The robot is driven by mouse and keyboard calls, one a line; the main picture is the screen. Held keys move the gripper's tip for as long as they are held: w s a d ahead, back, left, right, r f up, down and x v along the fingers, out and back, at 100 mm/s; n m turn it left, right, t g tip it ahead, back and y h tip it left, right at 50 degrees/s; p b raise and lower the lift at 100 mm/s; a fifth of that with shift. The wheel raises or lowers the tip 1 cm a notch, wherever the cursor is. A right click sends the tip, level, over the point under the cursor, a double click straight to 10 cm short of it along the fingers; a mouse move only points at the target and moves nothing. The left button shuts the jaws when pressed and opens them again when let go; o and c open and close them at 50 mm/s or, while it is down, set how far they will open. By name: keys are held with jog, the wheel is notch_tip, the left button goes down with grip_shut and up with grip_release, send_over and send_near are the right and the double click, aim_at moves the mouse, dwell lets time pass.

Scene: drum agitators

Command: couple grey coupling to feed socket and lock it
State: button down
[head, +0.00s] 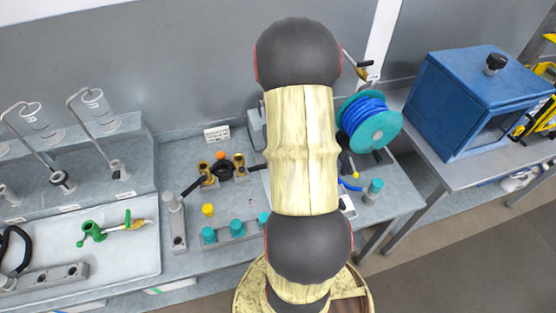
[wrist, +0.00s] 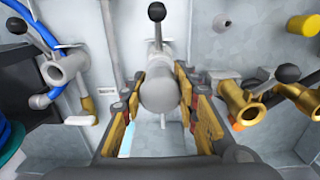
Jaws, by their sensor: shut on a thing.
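In the wrist view my gripper (wrist: 158,108) has its yellow-padded fingers on both sides of a grey cylindrical part, which I take to be the grey coupling (wrist: 160,92). It is shut on this part, whose round end faces the camera. A lever with a black ball knob (wrist: 157,12) rises behind the part. How far the part sits on anything behind it is hidden, and I cannot tell which fitting is the feed socket. In the head view my arm hides the gripper and the coupling.
In the wrist view, brass fittings (wrist: 242,103) with black-knobbed levers stand close on the right. A grey fitting (wrist: 66,70) and a blue hose are on the left. The head view shows a blue hose reel (head: 372,127) and a blue cabinet (head: 465,100) right of my arm.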

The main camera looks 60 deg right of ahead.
jog(key=shift+f, duration=0.15)
jog(key=c, duration=1.3)
grip_release()
jog(key=shift+o, duration=0.2)
jog(key=shift+c, duration=0.3)
jog(key=shift+r+p, duration=3.35)
jog(key=shift+r, duration=1.65)
